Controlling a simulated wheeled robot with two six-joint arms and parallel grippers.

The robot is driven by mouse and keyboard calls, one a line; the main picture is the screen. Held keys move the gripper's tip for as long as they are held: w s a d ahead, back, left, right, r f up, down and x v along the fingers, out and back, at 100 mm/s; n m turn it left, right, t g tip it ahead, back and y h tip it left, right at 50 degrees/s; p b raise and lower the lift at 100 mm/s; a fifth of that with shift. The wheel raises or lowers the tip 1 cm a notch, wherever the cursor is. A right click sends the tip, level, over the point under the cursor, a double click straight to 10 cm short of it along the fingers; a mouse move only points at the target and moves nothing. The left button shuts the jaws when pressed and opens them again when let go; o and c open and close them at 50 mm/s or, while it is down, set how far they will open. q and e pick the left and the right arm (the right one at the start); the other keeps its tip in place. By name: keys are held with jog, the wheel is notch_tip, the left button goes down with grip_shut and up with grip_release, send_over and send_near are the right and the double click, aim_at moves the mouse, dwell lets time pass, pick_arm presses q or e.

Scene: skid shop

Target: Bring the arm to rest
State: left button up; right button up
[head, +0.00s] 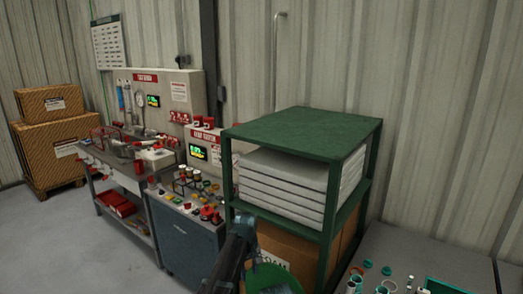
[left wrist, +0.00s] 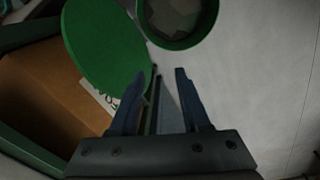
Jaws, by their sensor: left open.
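My left arm reaches in from the bottom of the head view, in front of the green shelf rack. Its gripper (head: 240,232) is dark and small there. In the left wrist view both fingers of the left gripper (left wrist: 160,73) stand apart with nothing held between them. A green disc (left wrist: 105,40) lies beyond the left finger, and a green-rimmed round container (left wrist: 216,28) with grey contents is beyond the right finger. A green round shape also shows at the bottom of the head view, partly behind my arm. My right gripper is in neither view.
The green rack (head: 303,130) holds stacked white slabs (head: 290,185) above a cardboard box (head: 283,246). A blue-grey cabinet (head: 185,245) and workbench (head: 140,185) stand left. Boxes (head: 55,140) stand at far left. A grey table (head: 400,245) with small parts is at right. Left floor is clear.

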pick_arm(q)
jog(key=s+a+m, duration=0.3)
jog(key=s+a, duration=0.4)
jog(key=s, duration=0.5)
jog(key=s+a+m, duration=0.3)
jog(key=s+a, duration=0.3)
jog(key=s, duration=0.6)
jog(key=s+d+m+g+y, duration=0.1)
jog(key=s+d+m, duration=0.3)
jog(key=d, duration=0.7)
jog(key=shift+s, duration=0.55)
jog(key=shift+y, duration=0.3)
